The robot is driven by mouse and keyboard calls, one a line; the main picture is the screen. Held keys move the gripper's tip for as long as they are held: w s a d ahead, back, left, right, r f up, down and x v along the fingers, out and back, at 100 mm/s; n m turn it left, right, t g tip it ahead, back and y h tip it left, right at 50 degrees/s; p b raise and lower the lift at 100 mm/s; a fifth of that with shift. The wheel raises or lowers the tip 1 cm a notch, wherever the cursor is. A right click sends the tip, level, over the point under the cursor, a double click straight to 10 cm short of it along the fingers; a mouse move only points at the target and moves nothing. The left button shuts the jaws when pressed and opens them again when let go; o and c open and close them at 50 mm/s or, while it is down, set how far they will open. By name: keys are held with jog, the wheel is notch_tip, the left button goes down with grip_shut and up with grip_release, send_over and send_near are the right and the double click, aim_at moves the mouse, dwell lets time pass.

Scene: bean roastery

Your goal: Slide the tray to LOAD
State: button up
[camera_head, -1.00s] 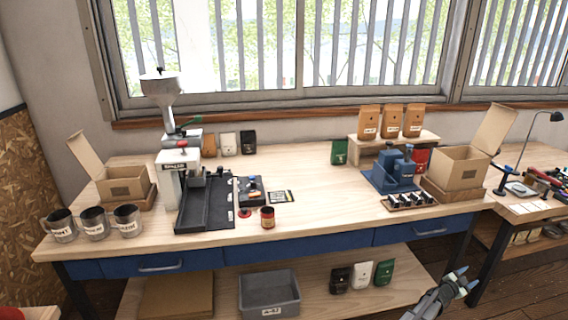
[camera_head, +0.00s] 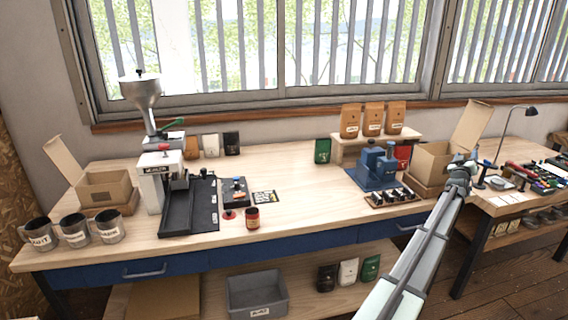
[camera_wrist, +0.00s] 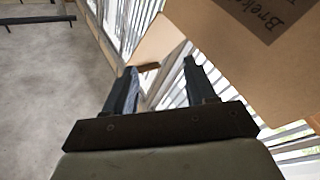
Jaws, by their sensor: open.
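A black tray-like base with raised rails (camera_head: 188,208) lies on the workbench at the left, beside the white machine with a metal hopper (camera_head: 154,180). Small white labels sit along its right side, too small to read, so I cannot tell which marks LOAD. I cannot clearly separate a sliding tray from the base. My gripper (camera_head: 463,166) is at the right, in front of the open cardboard box, far from the black base. In the wrist view my gripper (camera_wrist: 160,80) is open, with nothing between its fingers.
An open cardboard box (camera_head: 430,162) is close to my gripper and fills the upper right of the wrist view. A blue device (camera_head: 376,168) and a rack of small dark items (camera_head: 392,197) stand left of it. A red-lidded jar (camera_head: 252,218) stands right of the black base. The bench middle (camera_head: 300,195) is clear.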

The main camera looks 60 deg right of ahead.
jog(key=w+r+n, duration=0.3)
jog(key=r, duration=0.7)
jog(key=w+d+r+y, duration=0.15)
jog(key=w+r, duration=0.25)
jog(key=w, duration=0.5)
jog(key=w+a+f+n+t+y, duration=0.1)
jog(key=w+a+f+y, duration=0.15)
jog(key=w, duration=1.05)
jog(key=w+a+f+t+y, duration=0.2)
jog(key=w+f, duration=0.1)
jog(key=w, duration=1)
jog(key=w+a+f+n+t+y, duration=0.1)
jog(key=w+a+f+y, duration=0.15)
jog(key=w, duration=1.05)
jog(key=n+t+y, duration=0.2)
jog(key=n+y, duration=0.6)
jog(key=y, duration=0.4)
send_near(203, 169)
jog(key=x, duration=0.8)
jog(key=shift+w+d+f, duration=0.15)
jog(key=shift+f, duration=0.25)
